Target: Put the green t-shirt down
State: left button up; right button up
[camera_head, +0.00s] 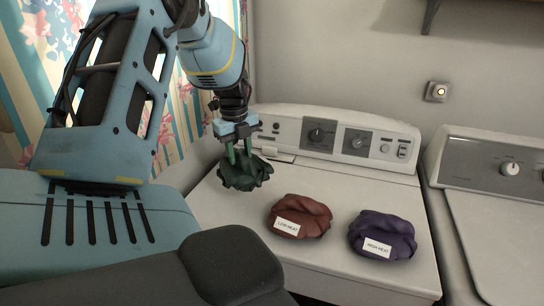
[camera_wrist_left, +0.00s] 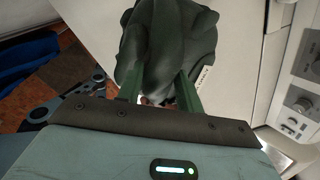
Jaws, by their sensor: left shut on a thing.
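The green t-shirt (camera_head: 245,175) is a dark green crumpled bundle at the left part of the white machine top. My left gripper (camera_head: 240,155) points down from above and is shut on it. In the left wrist view the t-shirt (camera_wrist_left: 165,45) sits between the two green fingers (camera_wrist_left: 158,85). A white label edge shows at its right side there. Whether the t-shirt touches the machine top is hard to tell. My right gripper is not in view.
A red-brown bundle (camera_head: 300,215) labelled "LOW HEAT" and a purple bundle (camera_head: 383,235) labelled "HIGH HEAT" lie on the white machine (camera_head: 350,185). A second white machine (camera_head: 510,225) stands at the right. A patterned curtain (camera_head: 180,100) hangs at the left.

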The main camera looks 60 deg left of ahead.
aim_at(241, 176)
pick_arm(q)
jog(key=shift+w+a+f, duration=0.1)
jog(key=shift+f, duration=3.9)
jog(key=o, duration=1.2)
jog(key=shift+o, duration=0.2)
